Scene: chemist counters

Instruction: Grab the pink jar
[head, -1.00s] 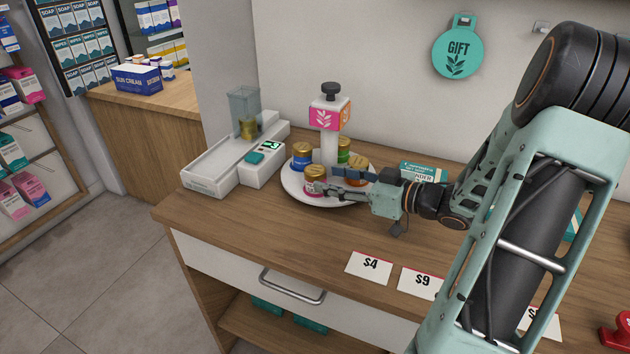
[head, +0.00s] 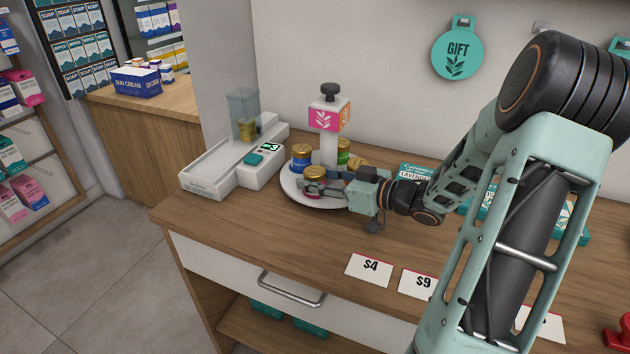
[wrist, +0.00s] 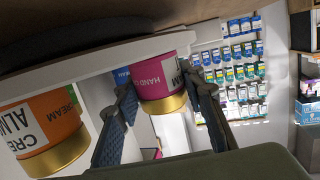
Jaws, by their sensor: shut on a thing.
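The pink jar with a gold lid (head: 315,172) stands on the front of the round white carousel tray (head: 290,190). My gripper (head: 318,184) reaches it from the right and is shut on it, one finger in front and one behind. The front finger hides much of its pink side in the head view. In the wrist view, which looks upside down, the pink jar (wrist: 155,78) sits between the two fingers (wrist: 162,92). It still appears to touch the tray; I see no clear gap.
A blue jar (head: 300,160), a green jar (head: 344,155) and an orange jar (wrist: 45,130) share the carousel around its central post (head: 329,145). A white scale machine (head: 235,160) stands to the left. Price cards (head: 369,268) lie on the counter's front. Bare counter lies before the tray.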

